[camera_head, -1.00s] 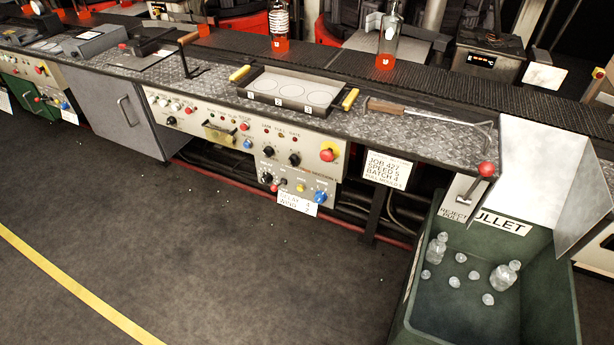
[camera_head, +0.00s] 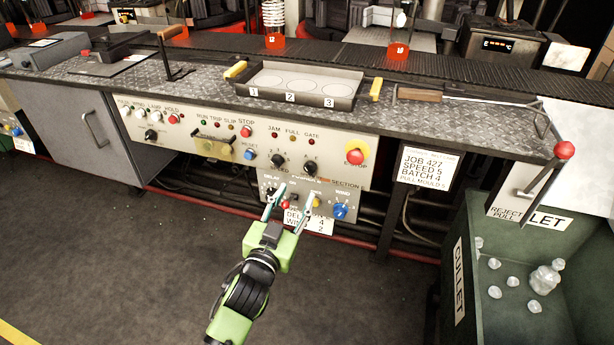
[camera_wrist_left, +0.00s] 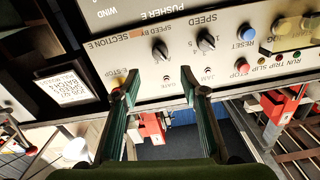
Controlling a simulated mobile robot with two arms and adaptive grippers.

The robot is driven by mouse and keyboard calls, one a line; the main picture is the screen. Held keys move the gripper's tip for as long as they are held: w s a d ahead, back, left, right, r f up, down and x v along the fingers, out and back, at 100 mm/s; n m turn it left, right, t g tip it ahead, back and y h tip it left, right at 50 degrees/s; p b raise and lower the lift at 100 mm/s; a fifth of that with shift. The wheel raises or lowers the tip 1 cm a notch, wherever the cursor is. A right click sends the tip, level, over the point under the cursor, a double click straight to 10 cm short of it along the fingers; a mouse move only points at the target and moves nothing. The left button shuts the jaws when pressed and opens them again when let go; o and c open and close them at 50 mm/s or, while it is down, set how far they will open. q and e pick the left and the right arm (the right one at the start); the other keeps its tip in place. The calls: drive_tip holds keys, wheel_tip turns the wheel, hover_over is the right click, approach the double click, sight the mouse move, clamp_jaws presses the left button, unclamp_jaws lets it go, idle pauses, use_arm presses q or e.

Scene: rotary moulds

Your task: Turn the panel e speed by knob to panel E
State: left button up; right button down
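The panel E (camera_head: 345,137) is a cream control panel under the bench edge. Its black speed-by knob (camera_head: 310,168) sits right of the black speed knob (camera_head: 278,161). In the left wrist view, upside down, the speed-by knob (camera_wrist_left: 160,52) shows with its label beside it, left of the speed knob (camera_wrist_left: 207,41). My left gripper (camera_head: 295,195) is open and empty, its fingertips in front of the lower panel, below the two knobs. In the left wrist view its fingers (camera_wrist_left: 154,82) stand apart, with the speed-by knob beyond the gap, untouched. My right gripper is not in view.
A red emergency-stop button (camera_head: 355,156) is right of the speed-by knob. A blue knob (camera_head: 340,211) and small red button (camera_head: 285,204) are on the lower panel. A job card (camera_head: 428,168) hangs to the right. A green cullet bin (camera_head: 459,250) stands further right.

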sight(308, 172)
use_arm(q)
drive_tip(key=b+x, duration=0.1)
drive_tip(key=x, duration=0.8)
drive_tip(key=shift+f, duration=0.15)
drive_tip(key=shift+w+d, duration=0.15)
drive_tip(key=shift+w, duration=0.25)
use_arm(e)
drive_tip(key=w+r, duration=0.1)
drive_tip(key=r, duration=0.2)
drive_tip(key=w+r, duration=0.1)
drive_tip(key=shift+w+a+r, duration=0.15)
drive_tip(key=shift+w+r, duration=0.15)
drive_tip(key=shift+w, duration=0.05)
use_arm(q)
drive_tip(key=shift+c, duration=0.5)
drive_tip(key=c, duration=1)
